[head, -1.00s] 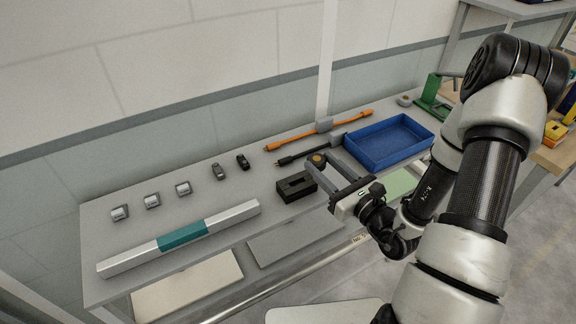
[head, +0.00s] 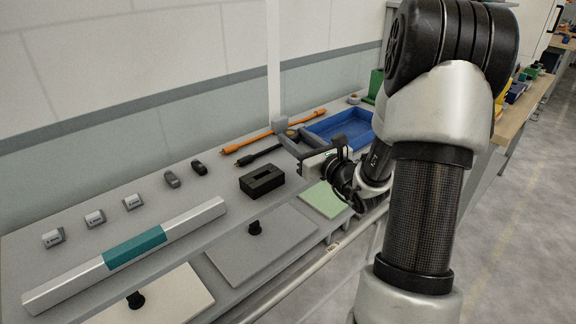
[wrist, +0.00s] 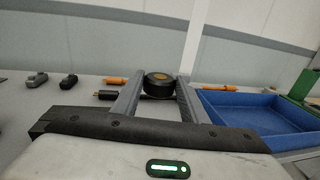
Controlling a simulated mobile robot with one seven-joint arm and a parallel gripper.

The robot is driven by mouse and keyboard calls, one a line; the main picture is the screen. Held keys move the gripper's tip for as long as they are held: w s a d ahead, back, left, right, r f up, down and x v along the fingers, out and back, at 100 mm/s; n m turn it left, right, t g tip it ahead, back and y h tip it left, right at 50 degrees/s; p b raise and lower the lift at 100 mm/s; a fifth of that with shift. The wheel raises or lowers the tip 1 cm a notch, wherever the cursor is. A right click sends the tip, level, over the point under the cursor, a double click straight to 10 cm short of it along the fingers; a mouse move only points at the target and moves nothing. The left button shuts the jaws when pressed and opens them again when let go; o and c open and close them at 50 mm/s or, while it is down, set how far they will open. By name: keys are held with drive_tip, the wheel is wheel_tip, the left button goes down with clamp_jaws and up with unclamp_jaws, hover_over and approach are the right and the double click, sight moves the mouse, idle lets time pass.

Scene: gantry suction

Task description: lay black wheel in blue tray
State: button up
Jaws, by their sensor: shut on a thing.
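The black wheel (wrist: 158,84) has a yellow-brown centre and is held between the fingertips of my gripper (wrist: 160,88). In the head view the wheel (head: 291,133) shows small between the fingers of my gripper (head: 289,137), above the bench. The gripper is shut on it. The blue tray (wrist: 262,143) is open-topped and lies to the right of the wheel in the wrist view. In the head view the tray (head: 318,132) is just right of and beyond the gripper, partly hidden behind my arm. The part of its floor that shows is empty.
A black slotted block (head: 262,180) and a long silver bar with a teal band (head: 135,248) lie on the bench. A green stand (wrist: 302,88) is beyond the tray. A pale green pad (head: 323,199) lies near the front edge.

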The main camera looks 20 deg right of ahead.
sight(295, 168)
drive_tip(key=shift+f+b, duration=0.6)
drive_tip(key=shift+f, duration=2.7)
drive_tip(key=shift+f, duration=0.15)
drive_tip(key=shift+f, duration=0.15)
drive_tip(key=o, duration=1.1)
drive_tip(key=shift+r, duration=0.2)
